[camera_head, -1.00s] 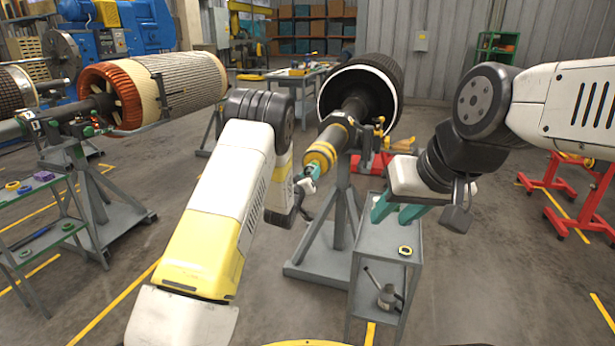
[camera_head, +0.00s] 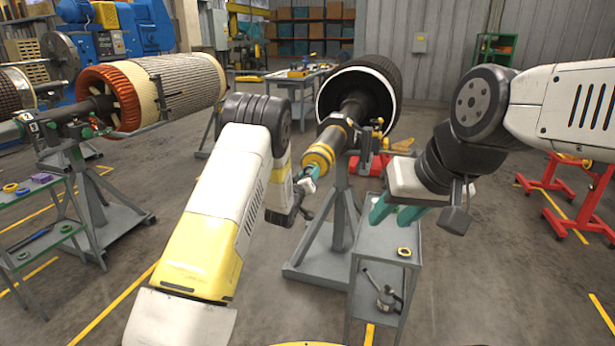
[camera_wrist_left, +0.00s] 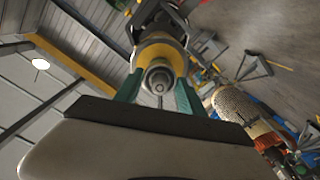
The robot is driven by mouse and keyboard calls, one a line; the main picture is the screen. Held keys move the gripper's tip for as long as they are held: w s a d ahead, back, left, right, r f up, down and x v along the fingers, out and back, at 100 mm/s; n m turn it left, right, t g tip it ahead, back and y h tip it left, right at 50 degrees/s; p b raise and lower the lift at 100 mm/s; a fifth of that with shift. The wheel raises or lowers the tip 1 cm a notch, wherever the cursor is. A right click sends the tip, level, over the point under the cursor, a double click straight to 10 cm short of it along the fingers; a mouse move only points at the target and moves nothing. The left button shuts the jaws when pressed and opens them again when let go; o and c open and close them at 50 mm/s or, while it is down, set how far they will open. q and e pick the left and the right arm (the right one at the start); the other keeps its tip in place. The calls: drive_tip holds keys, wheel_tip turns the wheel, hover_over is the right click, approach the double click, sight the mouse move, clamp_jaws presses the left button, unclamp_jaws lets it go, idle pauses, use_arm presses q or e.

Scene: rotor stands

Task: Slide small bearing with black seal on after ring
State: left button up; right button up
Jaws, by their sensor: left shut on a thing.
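My left gripper (camera_head: 308,180) is at the shaft's tip. In the left wrist view its teal fingers (camera_wrist_left: 158,92) are on either side of a small grey round part, which looks like the small bearing (camera_wrist_left: 158,78), in line with the shaft end. The black seal cannot be made out, nor how far the bearing is on the shaft. My right gripper (camera_head: 397,212) has its teal fingers apart, empty, above the grey cart (camera_head: 384,240).
The rotor stand (camera_head: 341,215) is just left of the cart. Another rotor (camera_head: 185,90) and a side table (camera_head: 40,220) stand at left.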

use_arm(q)
drive_tip(key=shift+w, duration=0.15)
drive_tip(key=o, duration=1.3)
drive_tip(key=shift+o, duration=0.4)
drive_tip(key=o, duration=0.4)
drive_tip(key=shift+o, duration=0.2)
drive_tip(key=v, duration=0.9)
drive_tip(key=shift+r, duration=0.1)
